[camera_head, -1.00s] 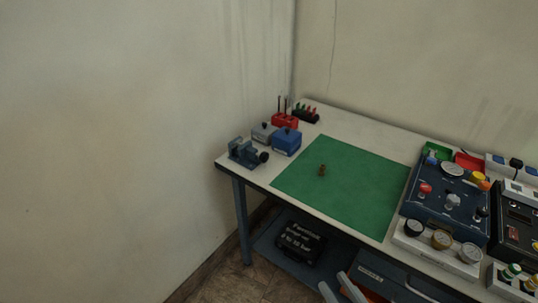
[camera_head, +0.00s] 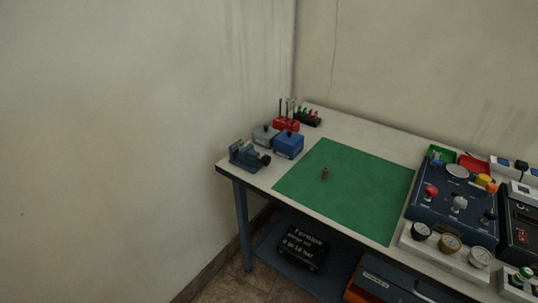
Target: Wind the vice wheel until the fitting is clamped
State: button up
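The blue-grey vice (camera_head: 243,154) sits at the left front corner of the white table. Its dark wheel (camera_head: 265,159) faces right. Whether anything lies between the vice jaws is too small to tell. My gripper is not in view.
A grey box (camera_head: 264,136) and a blue box (camera_head: 288,144) stand behind the vice. A red tool holder (camera_head: 286,124) is behind them. A dark control panel (camera_head: 455,195) with gauges stands to the right. Most of the mat is clear. A wall (camera_head: 120,140) lies left.

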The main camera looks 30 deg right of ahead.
aim_at(266, 159)
jog(key=i+j+z, duration=0.1)
jog(key=i+j, duration=1.15)
jog(key=i, duration=0.05)
